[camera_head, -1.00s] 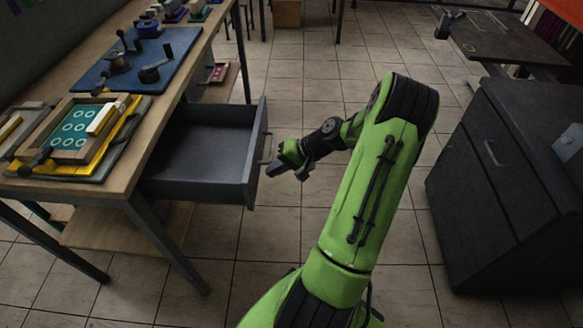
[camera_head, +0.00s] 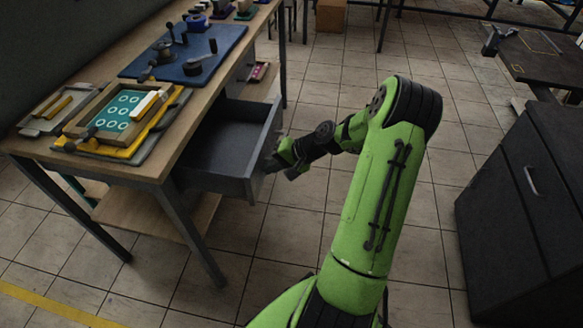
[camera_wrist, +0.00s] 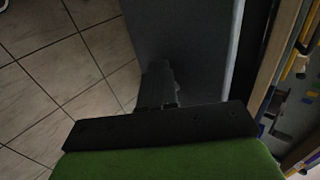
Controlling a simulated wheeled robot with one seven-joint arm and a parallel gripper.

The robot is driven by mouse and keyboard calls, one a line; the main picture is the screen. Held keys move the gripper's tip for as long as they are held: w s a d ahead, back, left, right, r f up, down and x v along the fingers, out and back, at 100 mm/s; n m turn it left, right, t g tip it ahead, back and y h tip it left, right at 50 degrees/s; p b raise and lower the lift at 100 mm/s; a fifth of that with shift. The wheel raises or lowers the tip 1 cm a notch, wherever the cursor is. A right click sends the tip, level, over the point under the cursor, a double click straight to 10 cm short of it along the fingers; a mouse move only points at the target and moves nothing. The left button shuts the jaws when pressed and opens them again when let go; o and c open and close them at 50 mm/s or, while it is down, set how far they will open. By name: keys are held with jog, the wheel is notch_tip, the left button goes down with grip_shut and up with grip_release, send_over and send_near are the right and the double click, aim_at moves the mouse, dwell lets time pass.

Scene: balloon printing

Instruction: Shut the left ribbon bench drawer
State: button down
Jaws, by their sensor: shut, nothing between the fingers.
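The grey ribbon bench drawer (camera_head: 222,182) hangs partly open under the wooden workbench (camera_head: 140,162), in the head view. Its front panel faces right, toward my arm. My gripper (camera_head: 279,162) is at the outer face of that front panel, close to the handle, which it mostly hides. In the wrist view the drawer's front panel (camera_wrist: 195,45) fills the upper middle, and my shut, empty gripper (camera_wrist: 158,75) points at it and seems to touch it. The exact contact is too dark to tell.
On the bench lie a blue mat (camera_head: 190,60) with black tools and a printing frame (camera_head: 112,115) on a yellow board. A black cabinet (camera_head: 525,200) stands on the right.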

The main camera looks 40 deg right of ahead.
jog(key=w+a, duration=0.4)
jog(key=w, duration=0.1)
jog(key=w+a+p, duration=0.1)
jog(key=w+a, duration=0.3)
jog(key=w, duration=0.2)
jog(key=w+a, duration=0.5)
jog(key=w, duration=0.1)
jog(key=shift+p, duration=0.4)
jog(key=shift+w+a+r, duration=0.1)
jog(key=shift+a+r, duration=0.05)
